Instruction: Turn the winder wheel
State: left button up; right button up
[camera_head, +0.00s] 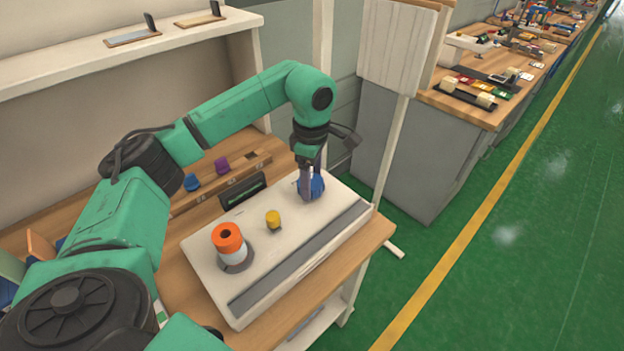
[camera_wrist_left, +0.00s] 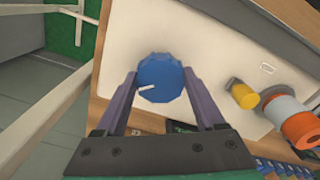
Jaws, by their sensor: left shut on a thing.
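The blue winder wheel (camera_head: 317,185) sits at the far right end of a white machine panel (camera_head: 205,268). In the left wrist view the wheel (camera_wrist_left: 160,78) is a faceted blue knob with a white mark at its lower left. My left gripper (camera_head: 309,190) points down onto the wheel. In the left wrist view its two fingers (camera_wrist_left: 160,85) lie on either side of the wheel, shut on it. My right gripper does not show.
An orange and white spool (camera_head: 229,243) and a small yellow knob (camera_head: 273,219) stand on the panel. A dark display box (camera_head: 243,190) is behind it. Blue and purple caps (camera_head: 221,165) sit on the wooden bench. A pale post (camera_head: 392,150) rises right of the bench.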

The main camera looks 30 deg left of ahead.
pick_arm(q)
jog(key=shift+m, duration=0.5)
jog(key=shift+a+r, duration=0.1)
jog(key=o, duration=1.4)
jog(key=shift+c, duration=0.2)
notch_tip(320, 180, up, 8)
jog(key=shift+b, duration=0.4)
notch_tip(320, 180, up, 6)
jog(key=p, duration=0.2)
jog(key=shift+r, duration=0.25)
